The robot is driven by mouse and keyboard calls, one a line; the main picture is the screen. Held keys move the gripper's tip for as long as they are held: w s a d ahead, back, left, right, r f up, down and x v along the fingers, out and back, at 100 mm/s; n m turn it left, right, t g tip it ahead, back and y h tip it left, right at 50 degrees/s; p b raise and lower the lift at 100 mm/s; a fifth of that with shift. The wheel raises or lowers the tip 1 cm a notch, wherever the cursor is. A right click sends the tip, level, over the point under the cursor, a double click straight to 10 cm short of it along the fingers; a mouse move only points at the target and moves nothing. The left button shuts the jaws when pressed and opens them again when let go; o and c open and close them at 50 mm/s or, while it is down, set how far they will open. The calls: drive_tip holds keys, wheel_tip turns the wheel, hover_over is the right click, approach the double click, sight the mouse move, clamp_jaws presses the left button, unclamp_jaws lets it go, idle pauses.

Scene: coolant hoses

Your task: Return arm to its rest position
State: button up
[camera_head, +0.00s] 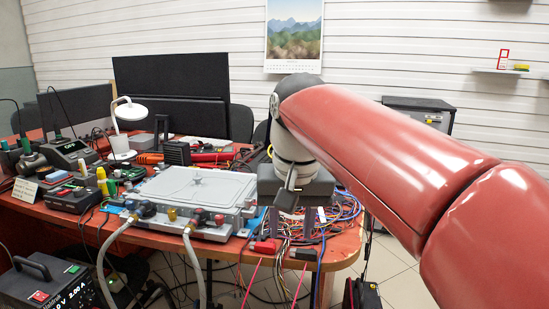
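My gripper (291,224) hangs from the end of my red arm, over the right part of the red table (340,255). Its two fingers point down and stand apart, with nothing seen between them. A grey flat unit with a lid (197,188) lies on the table left of my gripper. Two pale hoses, a left one (106,255) and a right one (190,262), run from the fittings at its front edge and hang down over the table's edge. A blue-capped fitting (147,209) and a red-capped fitting (200,216) sit at that edge.
Loose cables (340,212) lie under and beside my gripper. A white lamp (125,125), dark monitors (172,88) and soldering gear (70,152) stand on the table's left and back. A black power supply (45,284) is at the lower left. Tiled floor shows at the right.

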drive_tip(key=s+d+f+t, duration=0.3)
drive_tip(key=s+d+f, duration=0.9)
drive_tip(key=f, duration=0.4)
drive_tip(key=shift+s+d+f+t, duration=0.15)
drive_tip(key=shift+s+d+t, duration=0.15)
drive_tip(key=shift+s, duration=0.45)
drive_tip(key=shift+s, duration=0.1)
